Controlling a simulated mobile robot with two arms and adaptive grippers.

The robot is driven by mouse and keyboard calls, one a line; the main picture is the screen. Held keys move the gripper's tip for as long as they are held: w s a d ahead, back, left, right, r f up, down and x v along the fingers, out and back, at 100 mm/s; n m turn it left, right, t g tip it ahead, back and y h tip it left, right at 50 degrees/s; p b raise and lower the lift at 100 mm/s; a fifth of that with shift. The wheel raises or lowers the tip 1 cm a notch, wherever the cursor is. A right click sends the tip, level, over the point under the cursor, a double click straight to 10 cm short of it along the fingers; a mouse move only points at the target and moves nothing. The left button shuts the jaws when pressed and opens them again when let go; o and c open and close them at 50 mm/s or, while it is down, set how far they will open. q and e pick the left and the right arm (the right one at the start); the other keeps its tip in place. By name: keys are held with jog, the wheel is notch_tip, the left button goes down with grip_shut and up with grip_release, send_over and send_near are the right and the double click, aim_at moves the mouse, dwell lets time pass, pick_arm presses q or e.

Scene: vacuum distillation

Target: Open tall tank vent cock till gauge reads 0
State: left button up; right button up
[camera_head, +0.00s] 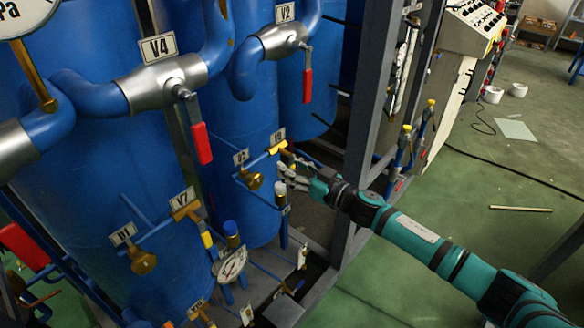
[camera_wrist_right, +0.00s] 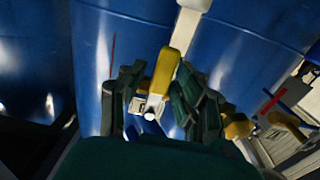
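A small cock with a yellow handle (camera_head: 277,148) sits under a tag that seems to read V8 on the tall blue tank (camera_head: 232,120). My right gripper (camera_head: 288,171) is beside it, just below and to the right. In the right wrist view the yellow handle (camera_wrist_right: 162,72) stands between the spread dark fingers of my right gripper (camera_wrist_right: 158,98), with gaps on both sides. I cannot tell whether either finger touches it. A large gauge (camera_head: 22,14) is cut off at the top left; its needle is out of view. My left gripper is not in view.
A brass cock (camera_head: 252,180) hangs left of the yellow handle. Red-handled valves V4 (camera_head: 200,143) and V2 (camera_head: 307,85) are above. A small dial gauge (camera_head: 231,265) sits low. A grey frame post (camera_head: 366,110) rises close to my right arm.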

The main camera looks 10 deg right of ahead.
grip_shut()
